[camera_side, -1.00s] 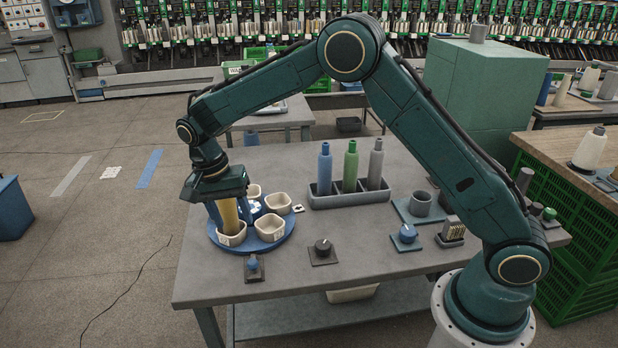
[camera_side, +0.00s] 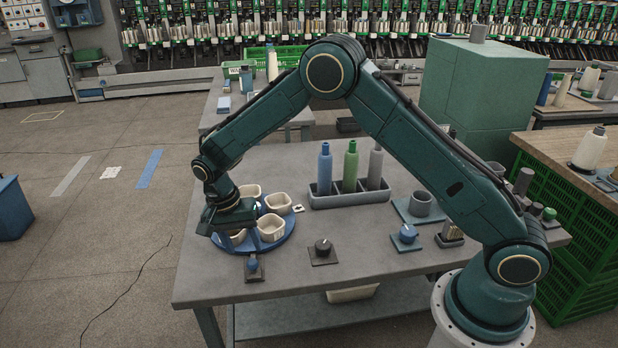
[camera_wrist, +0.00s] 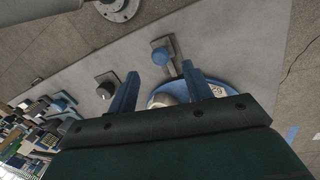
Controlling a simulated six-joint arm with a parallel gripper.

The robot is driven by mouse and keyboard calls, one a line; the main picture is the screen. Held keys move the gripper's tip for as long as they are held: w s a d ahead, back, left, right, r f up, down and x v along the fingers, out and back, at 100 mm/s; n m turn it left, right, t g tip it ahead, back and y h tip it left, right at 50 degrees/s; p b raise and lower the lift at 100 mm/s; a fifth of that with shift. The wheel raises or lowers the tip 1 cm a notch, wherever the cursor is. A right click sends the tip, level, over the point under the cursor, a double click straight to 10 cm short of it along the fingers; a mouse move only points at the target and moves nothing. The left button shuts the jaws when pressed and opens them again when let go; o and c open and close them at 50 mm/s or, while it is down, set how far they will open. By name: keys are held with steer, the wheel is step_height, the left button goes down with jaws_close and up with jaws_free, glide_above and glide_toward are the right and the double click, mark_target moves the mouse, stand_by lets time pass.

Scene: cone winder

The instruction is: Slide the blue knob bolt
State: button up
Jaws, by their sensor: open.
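The blue knob bolt (camera_side: 252,265) stands at the table's front left edge, a blue knob on a small dark plate. In the wrist view the same knob (camera_wrist: 160,57) shows just beyond and between the two fingertips, apart from them. My gripper (camera_wrist: 160,75) has its blue fingers spread, with nothing held at the tips. In the side view my gripper (camera_side: 232,222) hangs over the left front of the round blue tray, behind the bolt; its fingers are mostly hidden there.
The round blue tray (camera_side: 276,246) carries several cream cups. A black dial (camera_side: 323,248) and a blue dial (camera_side: 407,234) lie to the right of the bolt. A grey rack (camera_side: 342,197) holds blue, green and grey bottles. Bare tabletop lies between the bolt and black dial.

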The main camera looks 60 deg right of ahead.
mark_target(250, 261)
steer(key=shift+s+d+f, duration=0.1)
steer(key=shift+s+f, duration=0.05)
steer(key=shift+f, duration=0.85)
steer(key=shift+s+d+f, duration=0.1)
steer(key=shift+s+f, duration=0.1)
steer(key=shift+f, duration=0.8)
steer(key=shift+s+d+f, duration=0.1)
steer(key=shift+s+f, duration=0.05)
steer(key=shift+f, duration=0.85)
